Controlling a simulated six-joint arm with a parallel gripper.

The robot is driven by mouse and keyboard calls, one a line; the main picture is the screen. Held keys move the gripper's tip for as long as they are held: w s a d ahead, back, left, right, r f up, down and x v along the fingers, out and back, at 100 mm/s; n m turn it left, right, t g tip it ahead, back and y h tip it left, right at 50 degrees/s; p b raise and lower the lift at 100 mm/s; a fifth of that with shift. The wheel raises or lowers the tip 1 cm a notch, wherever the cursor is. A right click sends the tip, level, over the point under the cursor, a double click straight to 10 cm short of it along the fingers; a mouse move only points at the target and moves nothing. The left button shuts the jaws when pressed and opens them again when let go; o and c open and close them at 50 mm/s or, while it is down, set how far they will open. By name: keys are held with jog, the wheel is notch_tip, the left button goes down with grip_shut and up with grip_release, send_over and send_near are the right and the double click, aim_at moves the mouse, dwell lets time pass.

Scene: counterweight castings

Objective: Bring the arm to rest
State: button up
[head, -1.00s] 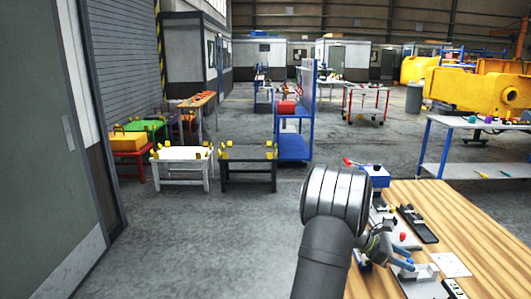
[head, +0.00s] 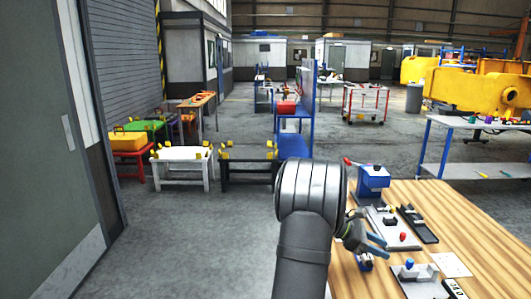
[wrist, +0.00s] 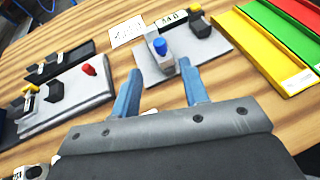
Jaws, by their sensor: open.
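My gripper (wrist: 161,97) is open in the wrist view, its two blue fingers apart with nothing between them that they touch. It points over the wooden table (wrist: 120,158). Past the fingertips stands a grey fixture plate (wrist: 217,45) with a blue-knobbed part (wrist: 160,47) on it. In the head view my gripper (head: 380,245) is above the left part of the table, beside a grey plate with a red knob (head: 403,237). My arm hides part of the table's left edge.
A black tray (head: 418,224) and a blue vise-like block (head: 373,179) lie on the table. Yellow (wrist: 262,50), green and red bins are at right in the wrist view. A white card (wrist: 127,31) lies flat. Open floor (head: 190,240) is left of the table.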

jog(key=x, duration=1.2)
jog(key=shift+s+d, duration=0.1)
jog(key=shift+s, duration=0.05)
jog(key=shift+d+r, duration=0.1)
jog(key=shift+d, duration=1.6)
jog(key=o, duration=1.3)
jog(key=shift+c, duration=0.2)
jog(key=shift+o, duration=0.2)
jog(key=shift+s+r+m+y, duration=0.1)
jog(key=shift+s+m+y, duration=0.2)
jog(key=shift+s+m, duration=0.1)
jog(key=s+m+y, duration=0.2)
jog(key=s+r+m+g+y, duration=0.1)
jog(key=s+m+y, duration=0.1)
jog(key=s, duration=0.1)
jog(key=shift+r+m, duration=0.15)
jog(key=shift+m, duration=0.15)
jog(key=s+a+r+m+t+y, duration=0.1)
jog(key=a+r+m+t+y, duration=0.1)
jog(key=r+m+t+y, duration=0.4)
jog(key=a+r+m+t+y, duration=0.2)
jog(key=r+m+t, duration=0.15)
jog(key=r, duration=0.55)
send_near(413, 270)
jog(key=shift+w+r+g, duration=0.25)
jog(key=shift+w+r, duration=0.25)
jog(key=shift+w, duration=0.1)
